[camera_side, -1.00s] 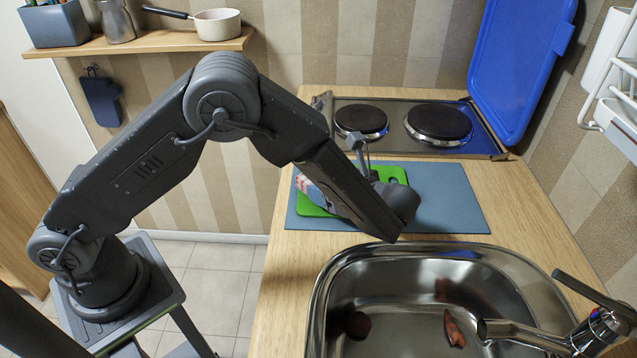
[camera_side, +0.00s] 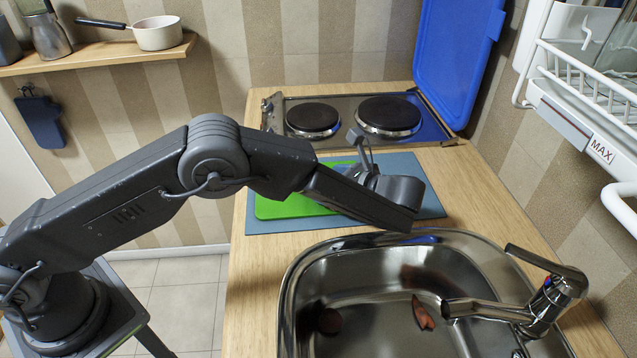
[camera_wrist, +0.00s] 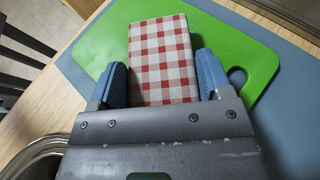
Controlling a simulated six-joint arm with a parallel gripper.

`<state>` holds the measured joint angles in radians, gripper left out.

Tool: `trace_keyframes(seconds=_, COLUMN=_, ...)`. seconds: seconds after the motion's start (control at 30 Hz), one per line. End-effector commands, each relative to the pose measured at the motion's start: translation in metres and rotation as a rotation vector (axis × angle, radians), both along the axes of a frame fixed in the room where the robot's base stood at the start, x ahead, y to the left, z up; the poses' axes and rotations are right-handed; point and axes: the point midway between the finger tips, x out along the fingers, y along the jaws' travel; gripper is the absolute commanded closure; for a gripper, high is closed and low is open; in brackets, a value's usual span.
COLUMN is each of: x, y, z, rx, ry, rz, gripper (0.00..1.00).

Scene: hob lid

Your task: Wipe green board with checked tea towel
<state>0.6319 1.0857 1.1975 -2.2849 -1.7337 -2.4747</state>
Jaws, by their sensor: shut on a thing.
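In the wrist view, the red-and-white checked tea towel (camera_wrist: 160,42) is a folded pad between the blue fingers of my gripper (camera_wrist: 162,80), which is shut on it. The towel lies over the green board (camera_wrist: 235,52); I cannot tell whether it touches. In the side view, the green board (camera_side: 283,207) lies flat on a blue-grey mat (camera_side: 430,203). My arm hides part of the board, the fingertips and the towel there. A handle hole shows at the board's right end in the wrist view.
The hob (camera_side: 350,118) is behind the mat, with its blue lid (camera_side: 458,60) raised. The steel sink (camera_side: 375,335) with a tap (camera_side: 545,300) is in front. A white rack (camera_side: 590,90) hangs at the right. Bare worktop (camera_side: 480,190) lies right of the mat.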

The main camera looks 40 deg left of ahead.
Motion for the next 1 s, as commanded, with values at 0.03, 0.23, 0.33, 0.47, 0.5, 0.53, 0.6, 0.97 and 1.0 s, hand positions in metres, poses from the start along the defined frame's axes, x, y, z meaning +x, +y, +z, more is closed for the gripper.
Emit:
trace_keyframes(seconds=0.03, x=0.003, y=-0.003, z=-0.001, rx=0.0, ry=0.0, rz=-0.001, gripper=0.52)
trace_keyframes(seconds=0.23, x=-0.003, y=0.004, z=0.0, rx=0.001, ry=0.002, rz=0.0, gripper=0.52)
trace_keyframes(seconds=0.33, x=-0.009, y=0.01, z=0.0, rx=0.0, ry=0.001, rz=0.001, gripper=0.52)
trace_keyframes(seconds=0.47, x=-0.017, y=0.018, z=0.0, rx=0.0, ry=0.002, rz=0.001, gripper=0.52)
trace_keyframes(seconds=0.5, x=-0.02, y=0.02, z=0.0, rx=0.0, ry=0.002, rz=0.001, gripper=0.52)
trace_keyframes(seconds=0.53, x=-0.022, y=0.022, z=0.0, rx=0.001, ry=0.003, rz=0.002, gripper=0.52)
trace_keyframes(seconds=0.6, x=-0.026, y=0.027, z=0.0, rx=0.0, ry=0.001, rz=0.002, gripper=0.52)
trace_keyframes(seconds=0.97, x=-0.049, y=0.05, z=0.0, rx=0.0, ry=0.001, rz=0.002, gripper=0.52)
trace_keyframes(seconds=1.0, x=-0.052, y=0.052, z=0.0, rx=0.0, ry=0.002, rz=0.001, gripper=0.52)
